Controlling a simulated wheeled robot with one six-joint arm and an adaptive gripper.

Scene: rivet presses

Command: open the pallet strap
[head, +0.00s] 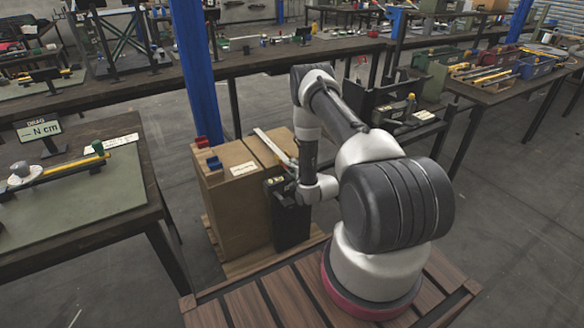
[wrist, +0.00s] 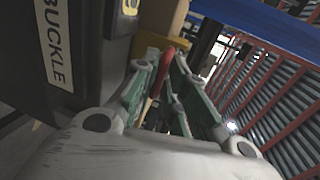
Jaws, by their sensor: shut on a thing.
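The cardboard cartons (head: 232,190) stand on a low wooden pallet (head: 248,262) beside my base, with a pale strap (head: 272,146) running over the top. A black buckle housing (head: 291,228) stands against their near side. In the wrist view, the housing (wrist: 85,35) fills the upper left and bears a white BUCKLE label (wrist: 53,42). My gripper (wrist: 160,80) is beside the housing, its green-padded fingers closed around a slim red lever (wrist: 161,72). The lever's lower end is hidden between the fingers. In the head view, my wrist and the housing make the grip hard to see.
A blue post (head: 196,75) rises right behind the cartons. A bench with a green mat (head: 85,195) stands at left, and a long bench (head: 150,90) runs behind. A tool bench (head: 490,92) is at right. Bare floor lies between the benches.

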